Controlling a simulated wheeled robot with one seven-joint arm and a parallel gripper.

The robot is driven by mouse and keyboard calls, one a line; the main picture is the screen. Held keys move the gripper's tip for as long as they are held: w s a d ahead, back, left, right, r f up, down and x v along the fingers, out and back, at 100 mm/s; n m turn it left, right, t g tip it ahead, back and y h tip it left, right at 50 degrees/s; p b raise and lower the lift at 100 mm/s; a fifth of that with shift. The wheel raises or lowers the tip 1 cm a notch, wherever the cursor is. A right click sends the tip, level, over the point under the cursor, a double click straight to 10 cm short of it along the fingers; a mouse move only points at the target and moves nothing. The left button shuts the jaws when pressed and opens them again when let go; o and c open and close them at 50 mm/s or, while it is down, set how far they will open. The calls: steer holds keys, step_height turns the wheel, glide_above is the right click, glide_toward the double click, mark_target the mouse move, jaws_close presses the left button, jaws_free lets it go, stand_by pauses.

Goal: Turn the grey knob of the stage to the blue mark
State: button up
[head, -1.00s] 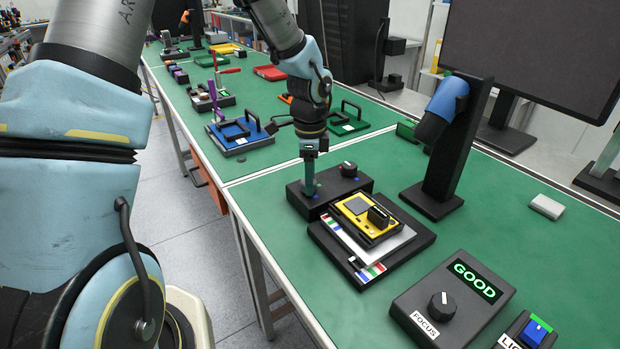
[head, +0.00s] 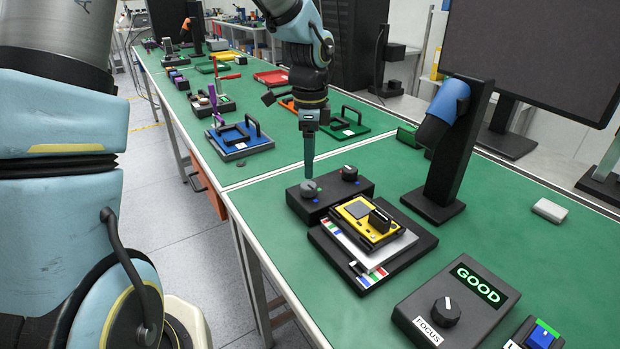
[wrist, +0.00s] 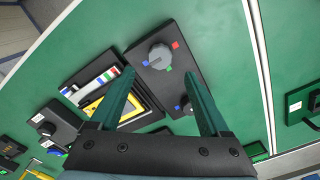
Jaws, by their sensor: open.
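The grey knob (head: 309,189) sits on the left part of the black two-knob stage box (head: 333,205). In the wrist view the grey knob (wrist: 160,56) has a blue mark (wrist: 145,64), a red mark (wrist: 176,45) and a green mark (wrist: 169,68) around it. A pale line shows on the knob, but I cannot tell surely which mark it meets. My gripper (head: 308,172) points down just above the grey knob, apart from it. In the wrist view its two fingers (wrist: 160,76) are spread and empty.
A dark second knob (head: 349,173) is on the same box. In front lies a black tray (head: 330,250) with a yellow device (head: 366,222). A FOCUS box (head: 450,305) reads GOOD. A black stand (head: 455,150) rises to the right.

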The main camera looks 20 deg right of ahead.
mark_target(309, 185)
steer(key=shift+r, duration=2)
steer(key=s+a+f+n, duration=0.1)
steer(key=s+a+n, duration=0.1)
steer(key=a+n, duration=0.9)
steer(key=s+a+f+n+t, duration=0.1)
steer(key=a+f+n, duration=0.1)
steer(key=a+n, duration=0.9)
steer(key=a, duration=0.8)
steer(key=shift+s+a+f+t, duration=0.15)
steer(key=shift+s+f+t, duration=0.15)
steer(key=shift+s, duration=0.1)
